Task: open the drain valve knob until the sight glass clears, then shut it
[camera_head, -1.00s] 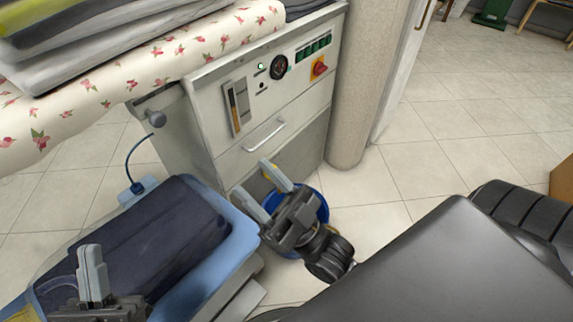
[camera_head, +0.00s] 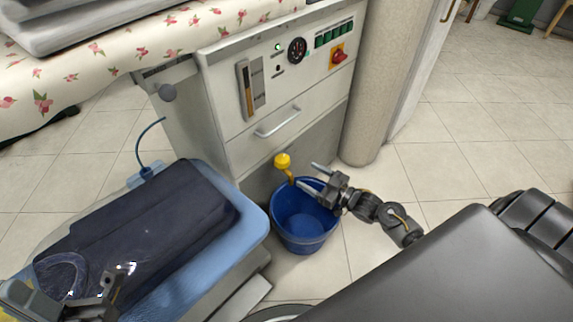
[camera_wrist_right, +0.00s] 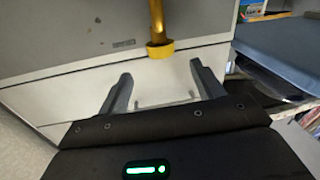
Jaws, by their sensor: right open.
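The yellow drain valve knob (camera_head: 283,161) sits on a short yellow pipe low at the machine's front. My right gripper (camera_head: 309,178) is open and empty, just right of the pipe and over the blue bucket (camera_head: 304,243). The sight glass (camera_head: 250,88) is a narrow upright window on the panel, with an amber-brown strip. My left gripper (camera_head: 112,287) is at the lower left, partly cut off.
The machine's drawer handle (camera_head: 278,121) is above the valve. A blue padded board with dark folded cloth (camera_head: 150,225) stands to the left. A round column (camera_head: 375,90) is at the right. Tiled floor is clear beyond the bucket.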

